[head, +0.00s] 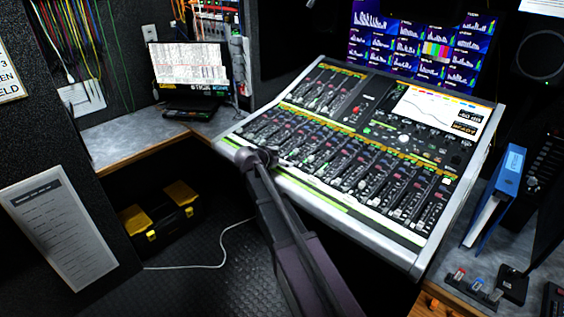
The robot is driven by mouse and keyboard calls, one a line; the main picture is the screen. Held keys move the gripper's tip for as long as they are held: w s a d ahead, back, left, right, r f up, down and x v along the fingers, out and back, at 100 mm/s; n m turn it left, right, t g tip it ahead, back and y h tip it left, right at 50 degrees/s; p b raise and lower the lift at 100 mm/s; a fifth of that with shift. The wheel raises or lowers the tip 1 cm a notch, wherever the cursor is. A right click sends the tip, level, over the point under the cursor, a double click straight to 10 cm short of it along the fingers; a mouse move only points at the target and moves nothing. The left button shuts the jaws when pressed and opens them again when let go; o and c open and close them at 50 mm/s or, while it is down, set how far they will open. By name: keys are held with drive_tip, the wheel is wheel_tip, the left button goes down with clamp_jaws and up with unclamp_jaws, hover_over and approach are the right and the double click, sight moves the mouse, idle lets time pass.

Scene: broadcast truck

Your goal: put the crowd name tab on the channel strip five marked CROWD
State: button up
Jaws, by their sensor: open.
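The mixing console (345,160) fills the middle of the head view, with a lower row of channel strips (350,165) full of knobs and faders. Strip markings are too small to read, so I cannot tell which one says CROWD. A small dark holder (473,288) on the right-hand desk carries small pieces with red, blue and pale tops, which may be name tabs; I cannot read them. My gripper (284,163) is small and partly hidden at the end of my arm, over the console's front left edge. It is open, and I see nothing held in it.
A blue binder (509,172) stands on the right desk, beside small dark items (512,284). A laptop (188,80) sits on the left counter (130,138). A black and yellow toolbox (160,214) and a white cable (222,245) are on the floor below.

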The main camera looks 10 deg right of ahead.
drive_tip(key=shift+r, duration=0.1)
drive_tip(key=shift+s+a+r+p, duration=0.25)
drive_tip(key=shift+a+r+p, duration=0.1)
drive_tip(key=shift+p, duration=0.1)
drive_tip(key=p+v, duration=0.5)
drive_tip(key=v, duration=0.6)
drive_tip(key=shift+f, duration=0.15)
drive_tip(key=s+d+f+n+g+y, duration=0.2)
drive_tip(key=s+f+n+y, duration=0.1)
drive_tip(key=s, duration=0.4)
drive_tip(key=s+d+f+n+g+y, duration=0.2)
drive_tip(key=s+d+f+n+y, duration=0.1)
drive_tip(key=s, duration=0.5)
drive_tip(key=s+d+f+n+g+y, duration=0.2)
drive_tip(key=s+n, duration=0.3)
drive_tip(key=s, duration=0.3)
drive_tip(key=shift+d+f+g+y, duration=0.4)
drive_tip(key=shift+d+f+y, duration=0.2)
drive_tip(key=shift+y, duration=0.3)
